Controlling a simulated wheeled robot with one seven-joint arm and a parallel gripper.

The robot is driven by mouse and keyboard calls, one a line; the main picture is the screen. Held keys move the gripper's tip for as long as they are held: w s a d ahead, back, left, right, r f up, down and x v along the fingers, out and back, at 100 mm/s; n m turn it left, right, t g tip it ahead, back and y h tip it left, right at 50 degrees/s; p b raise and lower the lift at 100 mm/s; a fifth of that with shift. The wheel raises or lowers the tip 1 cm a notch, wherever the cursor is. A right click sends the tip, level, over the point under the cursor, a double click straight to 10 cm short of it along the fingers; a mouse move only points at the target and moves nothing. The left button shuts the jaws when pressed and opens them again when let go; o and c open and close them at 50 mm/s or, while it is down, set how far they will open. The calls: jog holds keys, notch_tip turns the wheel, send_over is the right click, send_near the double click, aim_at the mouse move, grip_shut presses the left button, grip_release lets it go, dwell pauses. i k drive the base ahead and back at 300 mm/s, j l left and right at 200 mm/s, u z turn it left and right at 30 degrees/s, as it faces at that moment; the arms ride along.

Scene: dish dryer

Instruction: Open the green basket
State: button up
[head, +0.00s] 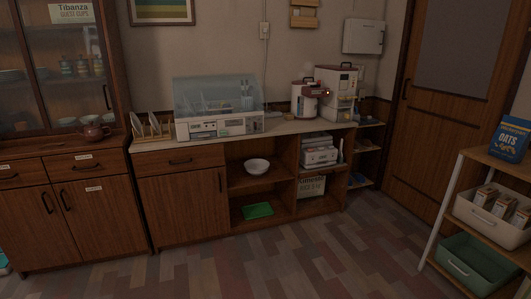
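A dark green basket (462,268) sits on the low shelf of the rack at the right edge of the head view. It looks like an open-topped bin with a pale handle on its front face. My gripper and arm are not in view.
A white basket (478,219) with several packets sits above the green one, and a blue oats box (509,138) stands on the top shelf. A dish dryer (218,127) is on the counter (285,128). The wooden floor (300,262) in front is clear.

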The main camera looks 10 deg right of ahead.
aim_at(480, 268)
jog(key=i+z, duration=0.2)
jog(key=i, duration=0.3)
jog(key=i+z, duration=0.2)
jog(key=i, duration=0.25)
jog(key=i+j+z, duration=0.2)
jog(key=i, duration=0.3)
jog(key=i+j+z, duration=0.2)
jog(key=i, duration=0.25)
jog(key=i+z, duration=0.25)
jog(key=i, duration=0.25)
jog(key=i+z, duration=0.2)
jog(key=i, duration=0.3)
jog(key=i+z, duration=0.25)
jog(key=i, duration=0.25)
jog(key=i+j+z, duration=0.25)
jog(key=i, duration=0.2)
